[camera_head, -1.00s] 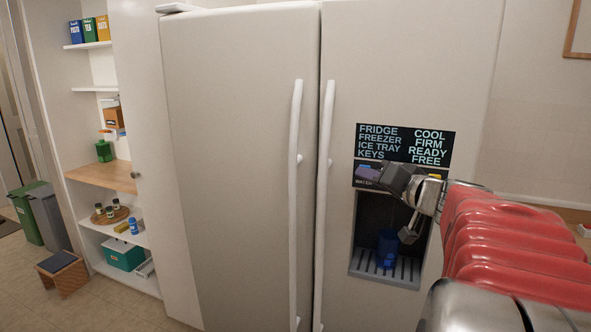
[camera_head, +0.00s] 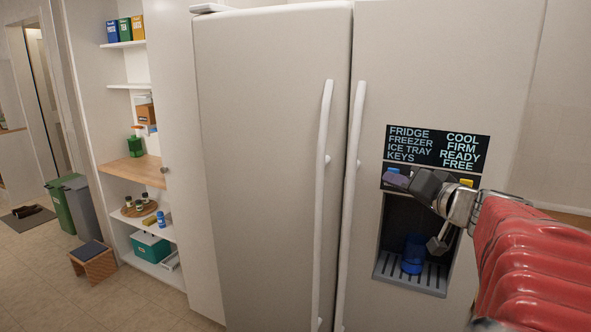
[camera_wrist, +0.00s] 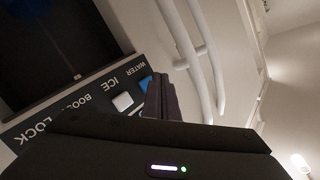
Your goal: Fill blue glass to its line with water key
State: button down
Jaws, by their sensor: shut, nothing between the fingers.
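The blue glass (camera_head: 413,255) stands upright on the grille inside the dispenser recess of the fridge door. Its fill line and any water level are too small to make out. The blue water key (camera_head: 393,170) is at the left end of the key panel. In the wrist view the blue water key (camera_wrist: 146,83) is by the "WATER" label, partly behind my fingers. My gripper (camera_head: 397,180) is shut and empty, its purple-grey fingertips at the water key. I cannot tell whether they press it. The fingertips (camera_wrist: 165,97) also show in the wrist view.
A display (camera_head: 436,147) above the keys reads "KEYS FREE". The white ice key (camera_wrist: 122,102) is beside the water key. Two long door handles (camera_head: 353,190) stand out left of the panel.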

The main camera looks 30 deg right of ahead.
jog(key=s+a, duration=0.1)
jog(key=a, duration=0.1)
jog(key=s+a, duration=0.2)
dwell(0.5)
dwell(0.5)
